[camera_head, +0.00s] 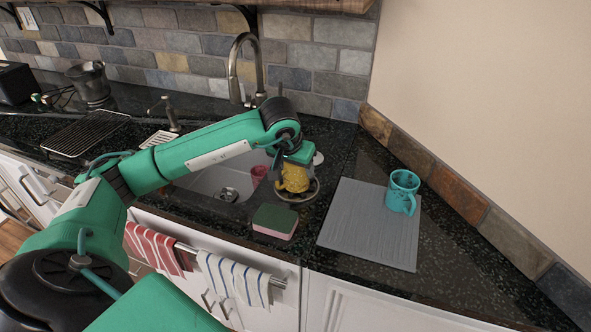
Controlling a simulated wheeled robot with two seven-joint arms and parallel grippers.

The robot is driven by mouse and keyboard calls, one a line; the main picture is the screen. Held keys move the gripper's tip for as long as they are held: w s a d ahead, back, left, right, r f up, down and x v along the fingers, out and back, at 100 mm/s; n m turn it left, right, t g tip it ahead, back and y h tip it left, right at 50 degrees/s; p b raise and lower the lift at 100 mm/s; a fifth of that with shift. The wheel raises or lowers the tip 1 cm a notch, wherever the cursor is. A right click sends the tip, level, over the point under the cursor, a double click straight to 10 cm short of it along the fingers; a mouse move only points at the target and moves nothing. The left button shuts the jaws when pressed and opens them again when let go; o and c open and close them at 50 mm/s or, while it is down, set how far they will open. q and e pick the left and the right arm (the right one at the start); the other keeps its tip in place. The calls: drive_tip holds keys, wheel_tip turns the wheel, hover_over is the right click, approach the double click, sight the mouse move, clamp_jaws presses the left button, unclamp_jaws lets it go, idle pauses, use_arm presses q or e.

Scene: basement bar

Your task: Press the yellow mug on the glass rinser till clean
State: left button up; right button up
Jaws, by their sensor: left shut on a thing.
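The yellow mug (294,178) is held at the end of my left arm, over the round glass rinser (312,195) at the right side of the sink. My left gripper (296,164) points down and is shut on the mug. The mug covers the middle of the rinser, so I see only its round rim. I cannot tell whether the mug touches it. My right gripper is not in view.
A teal mug (403,190) stands on a grey mat (368,238) to the right. A green and pink sponge (275,221) lies at the counter's front edge. A pink cup (259,175) is in the sink (205,183). The faucet (236,70) rises behind my arm.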

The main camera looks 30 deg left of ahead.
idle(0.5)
use_arm(q)
drive_tip(key=shift+r+p, duration=1.7)
drive_tip(key=shift+r, duration=1.75)
